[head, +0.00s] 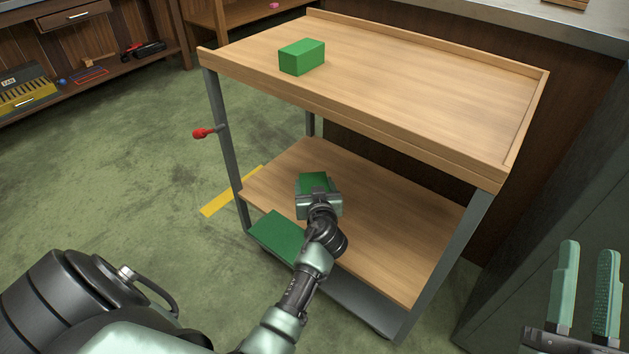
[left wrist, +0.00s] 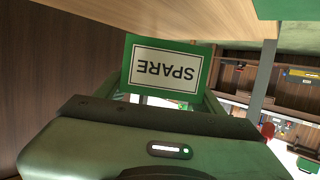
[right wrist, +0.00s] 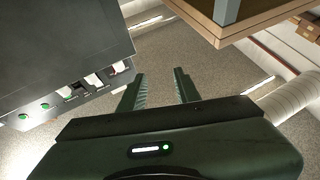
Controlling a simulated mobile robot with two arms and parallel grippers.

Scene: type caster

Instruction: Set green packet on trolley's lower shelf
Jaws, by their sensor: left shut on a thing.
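The green packet (head: 314,182) is in my left gripper (head: 318,195), over the middle of the trolley's lower shelf (head: 400,240). In the left wrist view the packet (left wrist: 190,50) has a white label reading SPARE, which appears upside down. The picture there looks inverted, with the wooden shelf surface (left wrist: 90,12) along the top, close to the packet. I cannot tell whether the packet touches the shelf. My right gripper (head: 586,300) is open and empty at the lower right of the head view, away from the trolley.
A green block (head: 302,57) stands on the trolley's top shelf (head: 420,80), above my left gripper. A flat green panel (head: 277,236) shows at the lower shelf's front left edge. The lower shelf's right side is clear.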

